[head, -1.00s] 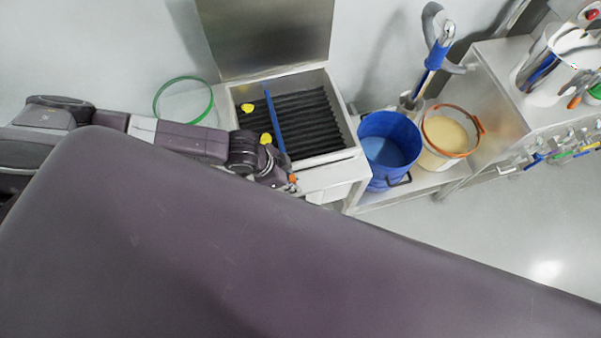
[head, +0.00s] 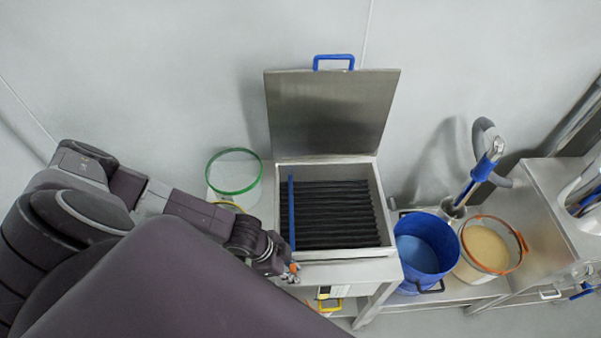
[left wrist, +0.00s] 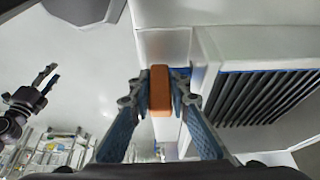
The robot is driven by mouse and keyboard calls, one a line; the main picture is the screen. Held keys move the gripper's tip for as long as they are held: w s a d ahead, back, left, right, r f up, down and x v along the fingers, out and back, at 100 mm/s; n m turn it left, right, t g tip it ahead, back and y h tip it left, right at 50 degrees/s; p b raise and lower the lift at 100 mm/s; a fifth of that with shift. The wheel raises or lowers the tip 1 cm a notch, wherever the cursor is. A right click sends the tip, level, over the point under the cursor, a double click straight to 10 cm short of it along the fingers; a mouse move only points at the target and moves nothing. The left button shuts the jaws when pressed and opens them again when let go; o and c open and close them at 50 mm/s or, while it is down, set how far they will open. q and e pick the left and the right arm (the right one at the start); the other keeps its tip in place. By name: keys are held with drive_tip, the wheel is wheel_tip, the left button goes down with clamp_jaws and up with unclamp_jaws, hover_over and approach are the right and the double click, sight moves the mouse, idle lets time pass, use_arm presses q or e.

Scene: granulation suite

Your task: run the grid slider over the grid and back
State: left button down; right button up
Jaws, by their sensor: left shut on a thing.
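The grid (head: 335,215) is a set of black bars inside a pale open-topped metal box (head: 320,254). The grid slider is a blue bar (head: 291,212) at the box's left wall, along the grid's left edge. In the left wrist view its blue strip (left wrist: 270,70) runs along the grid's near edge. My left gripper (head: 288,272) is at the box's front left corner, outside the box. It is shut on the slider's orange handle (left wrist: 160,90). My right gripper (left wrist: 30,86) appears in the left wrist view, away from the box, fingers spread, apparently empty.
The box's metal lid (head: 332,110) stands open behind it, with a blue handle (head: 334,62). A blue bucket (head: 422,248) and a tub of pale powder (head: 487,248) stand right. A yellow handle (head: 331,306) shows below.

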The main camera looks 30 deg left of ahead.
use_arm(q)
drive_tip(key=shift+w, duration=0.1)
idle(0.3)
drive_tip(key=shift+w+d, duration=1.35)
drive_tip(key=shift+d, duration=0.5)
drive_tip(key=shift+w+d, duration=1.35)
drive_tip(key=shift+d, duration=0.55)
drive_tip(key=shift+w+d, duration=1.35)
drive_tip(key=shift+d, duration=0.5)
drive_tip(key=shift+w+d+b, duration=0.25)
drive_tip(key=shift+w+d, duration=0.45)
drive_tip(key=shift+d, duration=0.3)
drive_tip(key=shift+w+d+b, duration=0.25)
drive_tip(key=shift+w+d, duration=0.4)
drive_tip(key=shift+d, duration=0.3)
drive_tip(key=shift+w+d+b, duration=0.3)
drive_tip(key=shift+w+d, duration=0.45)
drive_tip(key=shift+d, duration=0.25)
drive_tip(key=shift+w+d+b, duration=0.3)
drive_tip(key=shift+w+d, duration=0.4)
drive_tip(key=shift+d, duration=0.25)
drive_tip(key=shift+w+d+b, duration=0.3)
drive_tip(key=shift+w+d, duration=0.45)
drive_tip(key=shift+d, duration=0.25)
drive_tip(key=c, duration=1.7)
unclamp_jaws()
drive_tip(key=shift+c, duration=0.2)
